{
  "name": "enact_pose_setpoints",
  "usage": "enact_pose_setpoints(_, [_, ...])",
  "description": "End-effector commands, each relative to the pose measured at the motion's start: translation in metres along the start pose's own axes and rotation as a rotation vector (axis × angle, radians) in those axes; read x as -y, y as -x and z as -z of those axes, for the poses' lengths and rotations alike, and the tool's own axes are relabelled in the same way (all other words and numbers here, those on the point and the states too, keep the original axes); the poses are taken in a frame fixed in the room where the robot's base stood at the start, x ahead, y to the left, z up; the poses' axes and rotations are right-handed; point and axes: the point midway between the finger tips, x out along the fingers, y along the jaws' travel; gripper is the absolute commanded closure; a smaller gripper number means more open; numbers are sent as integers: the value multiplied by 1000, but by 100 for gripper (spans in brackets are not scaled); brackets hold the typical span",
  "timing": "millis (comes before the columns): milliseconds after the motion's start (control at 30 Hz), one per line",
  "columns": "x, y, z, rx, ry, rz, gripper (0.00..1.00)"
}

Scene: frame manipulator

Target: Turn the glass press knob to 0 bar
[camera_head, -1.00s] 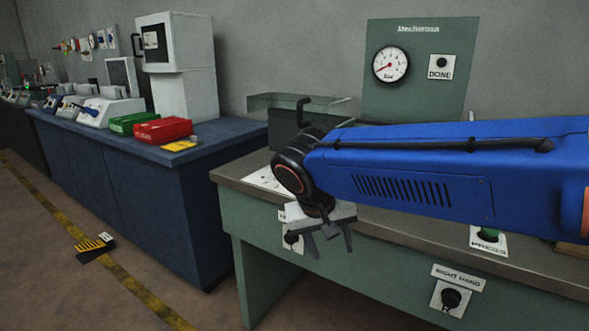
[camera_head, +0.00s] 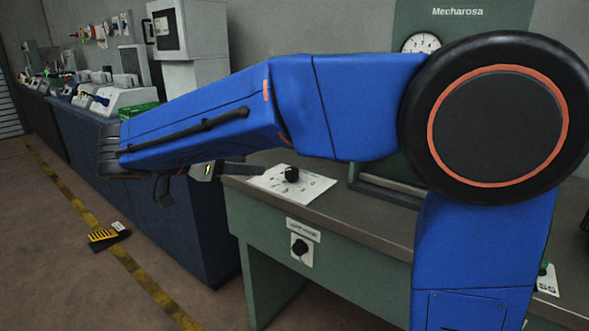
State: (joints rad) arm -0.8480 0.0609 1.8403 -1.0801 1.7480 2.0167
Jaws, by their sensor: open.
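A black knob (camera_head: 291,174) stands on a white dial plate (camera_head: 315,186) with printed marks, on top of the green bench near its left end. Its exact setting is too small to read. The round white gauge (camera_head: 421,43) on the green Mecharosa panel shows only its upper part; my arm hides the rest, and the needle reading is not clear. My gripper (camera_head: 240,170) is just left of the knob, below my blue forearm, with a dark finger reaching toward the knob and a visible gap between them. It is open and holds nothing visible.
A second black knob (camera_head: 299,246) is on the bench's front face under a label. A blue cabinet (camera_head: 205,220) stands to the left, with a green box (camera_head: 140,109) on it. My arm covers much of the bench. A yellow-black object (camera_head: 105,236) lies on the floor.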

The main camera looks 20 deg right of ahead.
Motion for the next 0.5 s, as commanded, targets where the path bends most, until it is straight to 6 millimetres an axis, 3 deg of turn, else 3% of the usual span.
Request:
enact_pose_setpoints(167, [0,-20,1,0,-2,-2,50])
enact_pose_setpoints(500, [-1,-80,1,0,-1,-4,50])
